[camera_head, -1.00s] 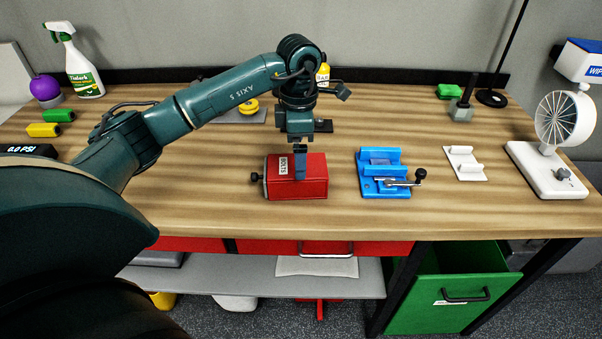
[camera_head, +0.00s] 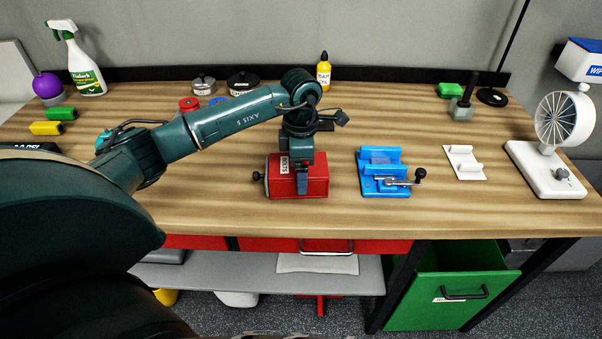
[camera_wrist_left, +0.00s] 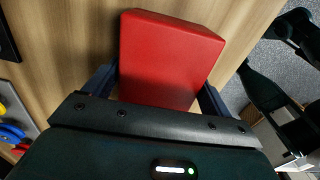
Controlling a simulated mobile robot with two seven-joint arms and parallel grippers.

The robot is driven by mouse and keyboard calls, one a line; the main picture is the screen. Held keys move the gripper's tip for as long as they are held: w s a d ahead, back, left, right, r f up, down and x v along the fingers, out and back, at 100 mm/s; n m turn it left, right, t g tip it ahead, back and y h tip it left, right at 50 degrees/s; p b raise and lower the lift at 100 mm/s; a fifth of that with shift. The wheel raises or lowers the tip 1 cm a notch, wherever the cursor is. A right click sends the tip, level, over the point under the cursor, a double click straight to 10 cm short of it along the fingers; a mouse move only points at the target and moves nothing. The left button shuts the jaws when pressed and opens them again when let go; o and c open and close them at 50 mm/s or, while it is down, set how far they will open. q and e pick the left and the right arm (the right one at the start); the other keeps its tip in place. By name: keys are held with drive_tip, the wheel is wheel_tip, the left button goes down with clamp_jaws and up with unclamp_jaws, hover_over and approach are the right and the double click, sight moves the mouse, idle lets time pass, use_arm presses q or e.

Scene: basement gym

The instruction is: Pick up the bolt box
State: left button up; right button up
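The bolt box (camera_head: 318,184) is a red box with a white "BOLTS" label and a black knob on its left side. It sits on the wooden workbench near the front edge. My left gripper (camera_head: 303,188) is over it, pointing down, with one finger in front of the near face. In the left wrist view the red box (camera_wrist_left: 165,55) lies between my two spread fingers (camera_wrist_left: 157,90), one on each side. The fingers look open around it; whether they touch it is hard to tell. My right gripper is not in view.
A blue vise-like fixture (camera_head: 370,185) with a crank stands right of the box. Further right are a white bracket (camera_head: 464,163) and a white fan (camera_head: 545,175). Lidded tins (camera_head: 243,84) and a yellow bottle (camera_head: 323,72) stand behind. The bench between box and blue fixture is clear.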

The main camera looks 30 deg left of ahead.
use_arm(q)
drive_tip(key=c, duration=0.7)
wheel_tip(320, 180, up, 10)
drive_tip(key=shift+r+b, duration=0.1)
drive_tip(key=shift+b, duration=0.4)
drive_tip(key=shift+s+d+m, duration=0.2)
drive_tip(key=shift+d+m, duration=0.25)
drive_tip(key=shift+m, duration=0.35)
drive_tip(key=s+d+f+m+p, duration=0.1)
drive_tip(key=s+d+m, duration=0.4)
drive_tip(key=m, duration=0.6)
drive_tip(key=s+d+f+m+p, duration=0.1)
drive_tip(key=s+d+m, duration=0.4)
drive_tip(key=m, duration=0.7)
drive_tip(key=shift+f+p, duration=0.25)
drive_tip(key=shift+p, duration=0.2)
